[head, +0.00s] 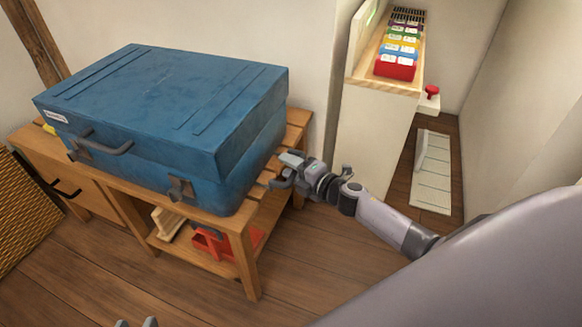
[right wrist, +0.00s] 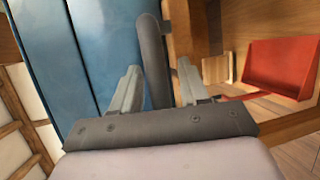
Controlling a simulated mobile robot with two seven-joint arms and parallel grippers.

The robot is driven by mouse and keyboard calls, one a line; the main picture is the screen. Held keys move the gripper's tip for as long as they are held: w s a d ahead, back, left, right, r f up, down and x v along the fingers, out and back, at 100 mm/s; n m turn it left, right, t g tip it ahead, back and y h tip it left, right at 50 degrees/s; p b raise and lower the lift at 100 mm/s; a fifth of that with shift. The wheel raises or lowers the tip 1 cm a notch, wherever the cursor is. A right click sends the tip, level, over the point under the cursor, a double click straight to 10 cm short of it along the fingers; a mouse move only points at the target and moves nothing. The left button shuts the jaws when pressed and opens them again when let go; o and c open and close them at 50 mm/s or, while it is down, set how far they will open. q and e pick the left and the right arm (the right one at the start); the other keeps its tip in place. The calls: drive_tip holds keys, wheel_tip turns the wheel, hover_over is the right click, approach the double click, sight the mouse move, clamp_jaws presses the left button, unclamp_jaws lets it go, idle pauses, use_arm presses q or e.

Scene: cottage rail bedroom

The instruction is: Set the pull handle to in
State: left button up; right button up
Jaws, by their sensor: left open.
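A blue suitcase (head: 165,100) lies flat on a wooden bench, with a dark carry handle (head: 105,145) and latches on its front. In the right wrist view a dark bar (right wrist: 154,60), which looks like the pull handle, runs beside the blue case (right wrist: 95,55). My right gripper (head: 283,170) is at the case's right end. In its wrist view the fingers (right wrist: 158,82) are apart, with the bar between them. I cannot tell whether they touch it. My left gripper (head: 135,322) is open at the bottom edge, away from the case, with only its fingertips showing.
The wooden bench (head: 250,262) has a lower shelf with a red tray (head: 212,243). A pale cabinet (head: 370,140) with coloured files stands to the right. A wicker basket (head: 25,215) is at the far left. The wooden floor in front is clear.

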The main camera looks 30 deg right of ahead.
drive_tip(key=shift+s, duration=0.1)
drive_tip(key=shift+s+d+r, duration=0.1)
drive_tip(key=shift+s+d, duration=0.05)
drive_tip(key=shift+s, duration=0.15)
use_arm(q)
drive_tip(key=shift+s+a+r+y+p, duration=0.15)
drive_tip(key=shift+a+y+p, duration=0.1)
drive_tip(key=shift+a+p, duration=0.2)
drive_tip(key=shift+s+a+r+y+p, duration=0.1)
drive_tip(key=shift+a+y+p, duration=0.2)
drive_tip(key=shift+p, duration=0.25)
use_arm(e)
drive_tip(key=v, duration=0.6)
drive_tip(key=shift+s, duration=0.2)
use_arm(q)
drive_tip(key=shift+f, duration=0.1)
use_arm(e)
drive_tip(key=shift+s, duration=0.1)
